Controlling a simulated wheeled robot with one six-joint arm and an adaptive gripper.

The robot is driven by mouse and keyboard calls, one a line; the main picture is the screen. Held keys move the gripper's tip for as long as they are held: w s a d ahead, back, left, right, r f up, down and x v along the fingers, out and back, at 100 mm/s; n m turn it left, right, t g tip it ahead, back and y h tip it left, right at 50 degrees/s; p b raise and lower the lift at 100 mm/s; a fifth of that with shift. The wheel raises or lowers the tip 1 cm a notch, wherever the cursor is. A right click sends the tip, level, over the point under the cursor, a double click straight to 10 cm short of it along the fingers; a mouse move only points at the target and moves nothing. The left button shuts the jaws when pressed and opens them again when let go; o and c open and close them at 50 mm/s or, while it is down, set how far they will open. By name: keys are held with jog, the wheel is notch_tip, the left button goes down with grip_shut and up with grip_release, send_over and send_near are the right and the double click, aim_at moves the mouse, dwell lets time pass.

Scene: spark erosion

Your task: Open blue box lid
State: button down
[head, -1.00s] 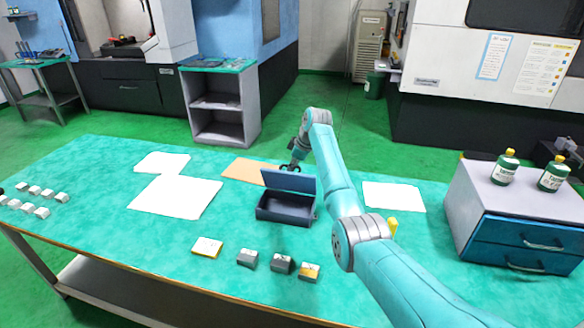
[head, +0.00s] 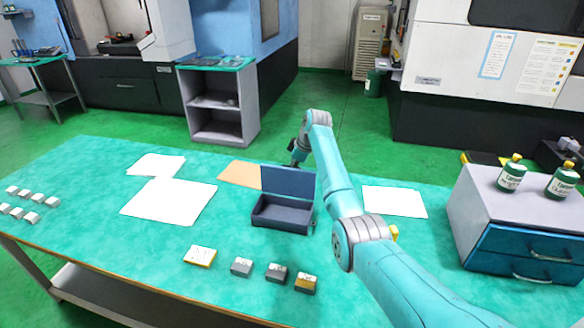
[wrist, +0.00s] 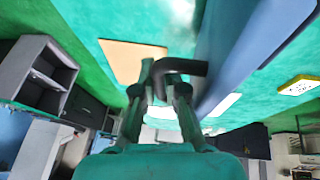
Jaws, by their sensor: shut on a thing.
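The blue box (head: 283,214) stands on the green table with its lid (head: 289,182) raised about upright at the back edge. The inside of the box shows and looks empty. My gripper (head: 297,150) is behind the lid, partly hidden by my arm and the lid. In the wrist view my gripper (wrist: 172,88) is shut on a dark, bent handle-like piece (wrist: 188,67) beside the lid (wrist: 235,50). Whether that piece joins the lid is hard to tell.
White sheets (head: 170,200) and an orange board (head: 240,174) lie left of the box. Several small blocks (head: 242,267) lie in front. A drawer cabinet (head: 520,228) with green bottles (head: 511,174) stands at the right. Bare table lies between the box and the blocks.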

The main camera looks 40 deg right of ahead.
jog(key=shift+r, duration=0.1)
jog(key=c, duration=1.5)
grip_release()
jog(key=v, duration=1.2)
